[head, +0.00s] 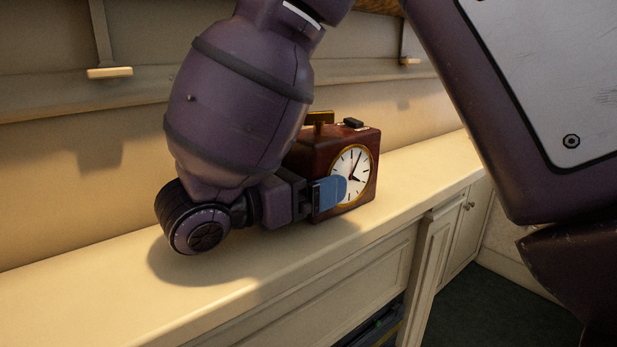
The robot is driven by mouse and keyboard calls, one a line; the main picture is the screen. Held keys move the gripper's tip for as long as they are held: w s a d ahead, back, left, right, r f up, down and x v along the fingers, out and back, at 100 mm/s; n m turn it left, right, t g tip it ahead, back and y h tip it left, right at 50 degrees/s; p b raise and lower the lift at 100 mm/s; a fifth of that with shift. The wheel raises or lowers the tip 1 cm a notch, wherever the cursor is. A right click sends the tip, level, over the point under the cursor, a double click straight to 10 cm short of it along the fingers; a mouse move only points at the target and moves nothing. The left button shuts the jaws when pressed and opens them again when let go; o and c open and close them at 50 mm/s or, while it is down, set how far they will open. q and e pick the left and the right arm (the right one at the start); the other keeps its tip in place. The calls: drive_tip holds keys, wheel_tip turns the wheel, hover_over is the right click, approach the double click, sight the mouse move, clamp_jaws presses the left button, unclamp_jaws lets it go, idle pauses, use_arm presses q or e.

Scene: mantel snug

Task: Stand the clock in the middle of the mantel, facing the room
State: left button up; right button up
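The clock (364,187) is a dark red-brown box with a white round dial, a gold rim and a brass handle on top. It stands upright on the cream mantel (409,185), its dial turned toward the front right of the picture. My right gripper (328,194) is at the clock's left side. One blue-padded finger lies across the left part of the dial. The other finger is hidden, so I cannot tell whether the gripper is closed on the clock. My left gripper is out of view.
The cream wall (60,165) runs behind the mantel, with a rail and small brackets (110,72) above. Panelled cabinet fronts (345,275) drop from the mantel's front edge to a dark green floor (500,310). The mantel is clear at front left and to the clock's right.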

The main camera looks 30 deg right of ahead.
drive_tip(key=shift+o, duration=0.5)
drive_tip(key=shift+a, duration=0.1)
drive_tip(key=a, duration=0.8)
drive_tip(key=s+a+b, duration=0.1)
drive_tip(key=a, duration=0.3)
drive_tip(key=shift+d, duration=0.1)
drive_tip(key=shift+s, duration=0.1)
